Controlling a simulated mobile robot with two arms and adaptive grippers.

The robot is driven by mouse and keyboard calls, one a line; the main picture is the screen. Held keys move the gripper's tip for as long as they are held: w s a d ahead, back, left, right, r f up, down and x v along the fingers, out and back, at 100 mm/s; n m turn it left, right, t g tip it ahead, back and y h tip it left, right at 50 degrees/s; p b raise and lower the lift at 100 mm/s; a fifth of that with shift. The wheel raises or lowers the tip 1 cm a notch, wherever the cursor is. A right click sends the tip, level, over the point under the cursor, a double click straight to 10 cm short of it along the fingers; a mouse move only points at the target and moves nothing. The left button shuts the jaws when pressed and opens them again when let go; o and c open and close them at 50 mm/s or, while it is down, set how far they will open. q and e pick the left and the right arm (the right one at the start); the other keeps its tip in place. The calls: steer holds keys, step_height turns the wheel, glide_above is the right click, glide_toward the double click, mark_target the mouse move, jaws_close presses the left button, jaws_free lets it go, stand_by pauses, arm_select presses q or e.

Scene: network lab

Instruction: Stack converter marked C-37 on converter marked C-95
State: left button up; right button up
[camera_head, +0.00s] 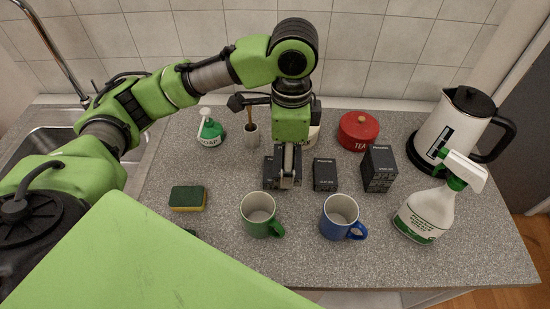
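Small dark boxes with pale print, which look like the converters, stand on the counter; their markings are too small to read. One dark box (269,174) is partly hidden behind my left gripper. A second dark box (325,176) stands alone to its right. A taller dark box (379,169) stands further right; I cannot tell if it is one piece or two stacked. My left gripper (289,179) points down at the first box, overlapping its right side. The fingers look close together, but whether they hold the box is not clear. My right gripper is not in view.
A green mug (259,212) and a blue mug (340,216) stand in front of the boxes. A spray bottle (428,211), kettle (455,125) and red tea tin (359,130) are to the right. A sponge (187,198), soap bottle (210,131) and sink (62,143) are left.

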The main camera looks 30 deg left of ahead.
mark_target(280, 145)
arm_select(q)
steer(key=w+a+f, duration=0.2)
steer(key=a, duration=0.1)
steer(key=shift+w+a+f+p, duration=0.1)
steer(key=shift+w+f+p, duration=0.25)
steer(key=shift+w+f, duration=0.05)
steer(key=f, duration=0.1)
steer(key=w+a+f, duration=0.1)
steer(key=w+f, duration=0.1)
steer(key=shift+a, duration=0.4)
steer(key=shift+a+f+p, duration=0.1)
steer(key=shift+f+p, duration=0.2)
steer(key=f, duration=0.1)
steer(key=f+p, duration=0.1)
steer(key=f, duration=0.1)
steer(key=shift+w+a, duration=0.25)
steer(key=shift+a, duration=0.05)
steer(key=shift+f+p, duration=0.3)
steer(key=shift+f, duration=0.05)
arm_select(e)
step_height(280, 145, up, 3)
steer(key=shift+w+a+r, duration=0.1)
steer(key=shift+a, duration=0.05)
arm_select(q)
steer(key=shift+f, duration=0.15)
steer(key=o, duration=1.3)
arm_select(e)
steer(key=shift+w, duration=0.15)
